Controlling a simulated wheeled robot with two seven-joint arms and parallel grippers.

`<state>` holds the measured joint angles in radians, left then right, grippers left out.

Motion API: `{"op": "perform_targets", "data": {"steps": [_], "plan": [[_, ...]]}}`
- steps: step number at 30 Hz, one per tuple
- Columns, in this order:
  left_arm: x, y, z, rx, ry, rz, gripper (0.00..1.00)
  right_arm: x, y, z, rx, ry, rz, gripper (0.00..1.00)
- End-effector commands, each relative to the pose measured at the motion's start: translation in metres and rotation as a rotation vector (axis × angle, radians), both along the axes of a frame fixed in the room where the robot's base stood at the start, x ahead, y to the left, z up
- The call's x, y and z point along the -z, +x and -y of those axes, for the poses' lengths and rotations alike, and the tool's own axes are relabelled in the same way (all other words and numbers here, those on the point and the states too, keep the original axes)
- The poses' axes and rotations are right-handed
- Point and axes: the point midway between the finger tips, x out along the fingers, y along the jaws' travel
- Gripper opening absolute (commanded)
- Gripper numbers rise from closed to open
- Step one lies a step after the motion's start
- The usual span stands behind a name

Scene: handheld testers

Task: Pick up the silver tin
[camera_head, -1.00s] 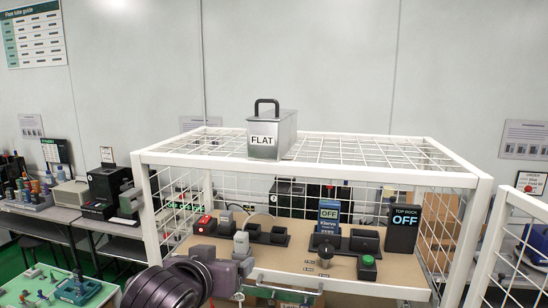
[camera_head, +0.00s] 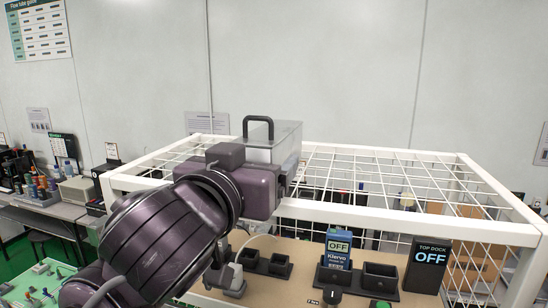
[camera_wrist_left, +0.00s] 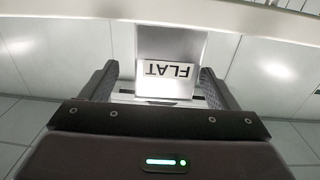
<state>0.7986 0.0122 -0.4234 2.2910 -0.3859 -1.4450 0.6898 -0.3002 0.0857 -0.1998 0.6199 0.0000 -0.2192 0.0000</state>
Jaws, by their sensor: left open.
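In the left wrist view, the tin's label reads FLAT upside down, and the tin (camera_wrist_left: 172,45) lies ahead between the two spread fingers (camera_wrist_left: 158,82). The left gripper is open; I cannot tell whether its fingers touch the tin. My right gripper is not in view.
The cage's white front bar (camera_head: 400,222) runs just below and beside my left gripper. The wire top (camera_head: 400,180) is clear to the right of the tin.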

Motion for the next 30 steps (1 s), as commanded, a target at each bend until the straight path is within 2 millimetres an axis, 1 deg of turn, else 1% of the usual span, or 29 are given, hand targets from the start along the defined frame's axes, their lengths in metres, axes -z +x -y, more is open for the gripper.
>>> {"op": "perform_targets", "data": {"steps": [1,3,6,8,12,16,20,30], "plan": [[-0.002,0.005,0.001,-0.002,0.003,-0.001,0.82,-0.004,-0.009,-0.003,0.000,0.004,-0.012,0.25],[-0.002,0.014,0.001,-0.004,0.005,-0.001,0.82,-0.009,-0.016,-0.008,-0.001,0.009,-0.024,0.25],[-0.001,0.028,0.004,-0.005,0.007,-0.002,0.82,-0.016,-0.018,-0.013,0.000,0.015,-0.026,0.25],[-0.001,0.036,0.006,-0.004,0.006,-0.001,0.82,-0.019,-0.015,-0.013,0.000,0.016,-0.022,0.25],[0.001,0.049,0.012,-0.001,0.002,0.000,0.82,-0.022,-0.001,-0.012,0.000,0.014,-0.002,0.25],[0.002,0.051,0.012,0.000,-0.001,-0.001,0.82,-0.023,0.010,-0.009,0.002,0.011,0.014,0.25],[0.002,0.051,0.012,0.000,-0.001,-0.001,0.82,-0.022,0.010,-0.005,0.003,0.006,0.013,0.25],[0.002,0.051,0.012,0.000,-0.001,-0.001,0.37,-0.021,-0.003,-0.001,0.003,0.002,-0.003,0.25]]}}
